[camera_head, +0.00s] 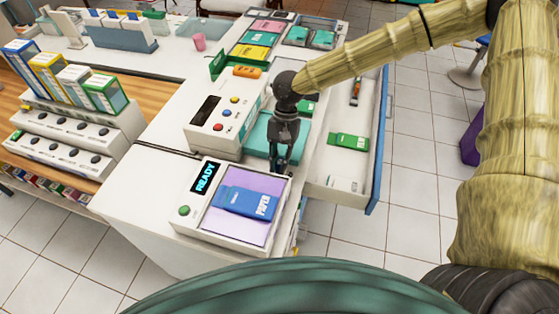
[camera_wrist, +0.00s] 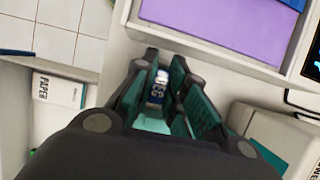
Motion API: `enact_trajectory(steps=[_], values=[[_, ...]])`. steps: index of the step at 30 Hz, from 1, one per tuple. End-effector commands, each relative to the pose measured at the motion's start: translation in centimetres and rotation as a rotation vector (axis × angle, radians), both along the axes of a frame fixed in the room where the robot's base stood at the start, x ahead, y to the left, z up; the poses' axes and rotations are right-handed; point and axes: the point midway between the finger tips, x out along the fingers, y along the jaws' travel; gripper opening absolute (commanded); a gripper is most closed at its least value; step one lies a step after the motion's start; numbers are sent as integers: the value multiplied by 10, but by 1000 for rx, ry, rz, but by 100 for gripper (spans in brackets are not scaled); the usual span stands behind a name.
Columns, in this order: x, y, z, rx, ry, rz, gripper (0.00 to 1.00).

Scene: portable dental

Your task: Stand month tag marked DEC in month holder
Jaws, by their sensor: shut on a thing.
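My gripper (camera_head: 281,168) points down over the white counter, just behind the tray with the READY display. In the wrist view my gripper (camera_wrist: 163,70) is shut on a small blue and white tag (camera_wrist: 157,88), held between the teal finger pads. Its lettering is partly hidden and looks like DEC. The tag is too small to make out in the head view. I cannot tell for certain which thing is the month holder.
The READY tray (camera_head: 274,218) holds a blue packet (camera_head: 244,202) marked PAPER. A white device with coloured buttons (camera_head: 222,122) stands left of my gripper. An open drawer (camera_head: 374,150) at right holds a green packet (camera_head: 348,142). A teal pad (camera_head: 262,135) lies behind my gripper.

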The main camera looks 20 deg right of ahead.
Motion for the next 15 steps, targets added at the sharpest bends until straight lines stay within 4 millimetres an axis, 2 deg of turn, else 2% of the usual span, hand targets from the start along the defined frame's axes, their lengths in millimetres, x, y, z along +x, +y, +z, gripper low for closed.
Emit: enact_trajectory(steps=[12, 13, 15], values=[[0, 0, 0, 1, -1, 0, 0], [0, 0, 0, 0, 0, 0, 19], [0, 0, 0, 0, 0, 0, 32]])
